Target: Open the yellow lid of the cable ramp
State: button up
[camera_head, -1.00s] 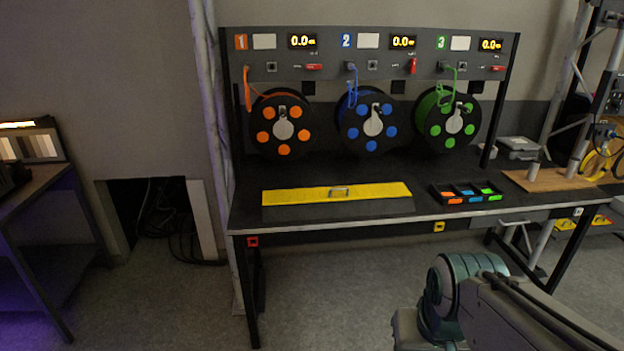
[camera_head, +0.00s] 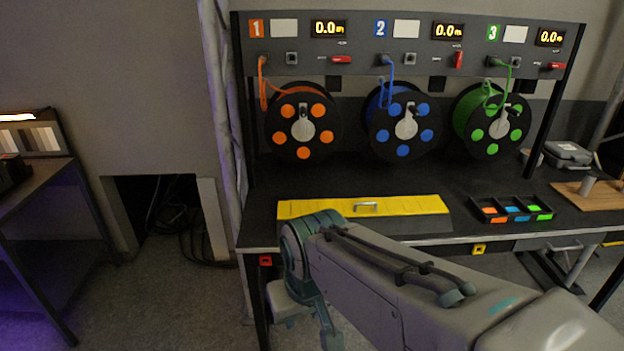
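The cable ramp (camera_head: 420,222) lies on the front of the dark bench, left of the bench's middle. Its yellow lid (camera_head: 400,206) lies flat and closed along the top, with a small metal handle (camera_head: 366,207) near its middle. My arm reaches in from the lower right, and its bent joint covers the ramp's left front part. No gripper fingers can be made out; the arm's far end is hidden or out of frame. Nothing of mine is seen touching the handle.
Orange (camera_head: 303,130), blue (camera_head: 405,130) and green (camera_head: 492,127) cable reels hang behind the ramp under a numbered panel (camera_head: 400,45). A black tray (camera_head: 511,209) of coloured pieces sits right of the ramp. A side table (camera_head: 40,180) stands at the far left.

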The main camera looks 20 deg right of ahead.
aim_at(428, 204)
jog(key=z, duration=0.45)
jog(key=i, duration=1.05)
jog(key=z, duration=0.85)
